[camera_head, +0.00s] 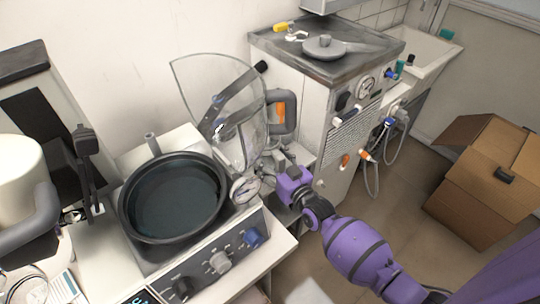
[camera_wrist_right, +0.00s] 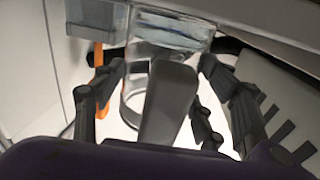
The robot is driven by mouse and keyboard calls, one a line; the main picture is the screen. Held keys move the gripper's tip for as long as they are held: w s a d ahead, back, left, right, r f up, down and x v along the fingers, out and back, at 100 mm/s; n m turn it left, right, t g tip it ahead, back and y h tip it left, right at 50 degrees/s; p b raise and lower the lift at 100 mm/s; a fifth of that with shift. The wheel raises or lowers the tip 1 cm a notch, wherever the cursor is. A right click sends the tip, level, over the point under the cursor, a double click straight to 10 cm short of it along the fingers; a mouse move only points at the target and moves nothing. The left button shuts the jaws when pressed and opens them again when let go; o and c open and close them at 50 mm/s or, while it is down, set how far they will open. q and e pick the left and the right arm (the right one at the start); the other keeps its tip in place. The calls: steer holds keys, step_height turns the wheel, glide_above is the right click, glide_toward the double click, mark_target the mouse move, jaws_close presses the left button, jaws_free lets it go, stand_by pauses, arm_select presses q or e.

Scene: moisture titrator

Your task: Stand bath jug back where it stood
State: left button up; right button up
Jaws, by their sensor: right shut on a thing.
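My right gripper (camera_head: 278,165) reaches in beside the lower handle. In the right wrist view a grey handle (camera_wrist_right: 168,105) lies between the fingers of my right gripper (camera_wrist_right: 160,110), which is shut on it. The jug's base is partly hidden, so I cannot tell whether it touches a surface. My left gripper is not in view.
A grey-topped cabinet (camera_head: 345,60) stands close behind right. A white vessel (camera_head: 22,170) is at the left. A cardboard box (camera_head: 485,165) is on the floor at the right.

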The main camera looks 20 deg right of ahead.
stand_by(0.3)
steer(key=o, duration=2.1)
steer(key=shift+o, duration=0.4)
steer(key=shift+f, duration=0.15)
steer(key=shift+c, duration=0.3)
steer(key=c, duration=0.3)
